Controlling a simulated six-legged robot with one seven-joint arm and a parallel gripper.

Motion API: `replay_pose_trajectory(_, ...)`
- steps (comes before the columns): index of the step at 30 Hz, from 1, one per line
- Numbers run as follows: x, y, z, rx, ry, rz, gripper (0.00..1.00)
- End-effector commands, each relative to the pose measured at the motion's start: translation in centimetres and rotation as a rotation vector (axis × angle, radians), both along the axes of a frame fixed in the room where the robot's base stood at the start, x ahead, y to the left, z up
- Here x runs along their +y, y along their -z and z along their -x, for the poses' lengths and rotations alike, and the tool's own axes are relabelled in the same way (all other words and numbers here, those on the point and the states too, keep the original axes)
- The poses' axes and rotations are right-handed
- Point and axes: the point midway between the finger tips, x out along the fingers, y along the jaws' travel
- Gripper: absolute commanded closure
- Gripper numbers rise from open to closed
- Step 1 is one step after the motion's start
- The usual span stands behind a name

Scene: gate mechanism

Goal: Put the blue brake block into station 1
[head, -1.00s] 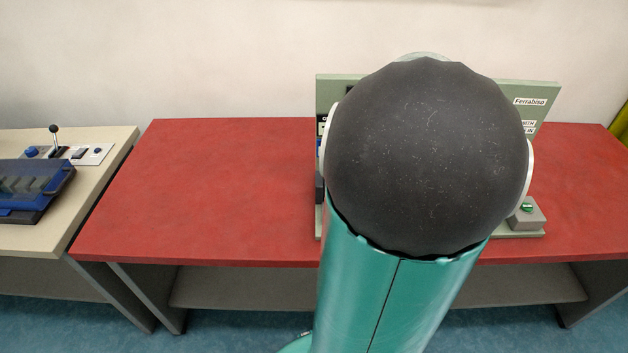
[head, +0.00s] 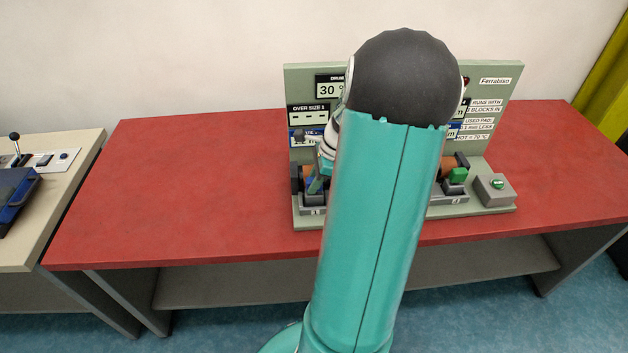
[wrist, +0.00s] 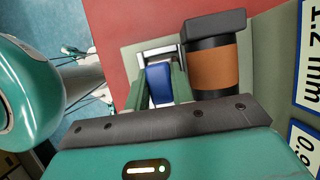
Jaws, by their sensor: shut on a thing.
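The blue brake block (wrist: 160,84) is between the two fingers of my gripper (wrist: 160,76) in the wrist view, and my gripper is shut on it. Just beyond the block is a grey metal holder (wrist: 158,52), with a dark and brown drum (wrist: 213,70) beside it on the right. In the head view, station 1 (head: 313,211), marked with a 1, is at the left of the green rig. My gripper is down at this station there, mostly hidden behind my arm. I cannot tell whether the block is seated in the holder.
Station 2 (head: 457,199) at the right of the rig has a green block (head: 458,175) at it. A grey box with a green button (head: 496,187) stands further right. The red table (head: 190,190) is clear on the left.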

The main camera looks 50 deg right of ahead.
Motion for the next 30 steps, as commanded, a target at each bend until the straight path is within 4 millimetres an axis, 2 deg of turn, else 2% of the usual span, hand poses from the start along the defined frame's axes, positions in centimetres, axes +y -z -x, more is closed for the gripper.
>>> replay_pose_trajectory(8, 0.0, 0.2, 0.0, 0.000, -0.001, 0.000, 1.00)
replay_pose_trajectory(9, 0.0, 0.2, 0.0, 0.000, -0.001, 0.000, 0.69)
replay_pose_trajectory(11, 0.0, 0.2, 0.0, 0.000, -0.001, 0.000, 0.57)
replay_pose_trajectory(12, 0.0, 0.2, 0.0, 0.000, -0.001, 0.000, 0.55)
replay_pose_trajectory(23, -0.1, -0.4, 0.1, 0.000, 0.000, 0.001, 0.55)
replay_pose_trajectory(26, -0.4, -1.5, 0.4, -0.001, 0.000, 0.004, 0.55)
replay_pose_trajectory(30, -1.2, -4.2, 1.2, -0.001, 0.000, 0.006, 0.55)
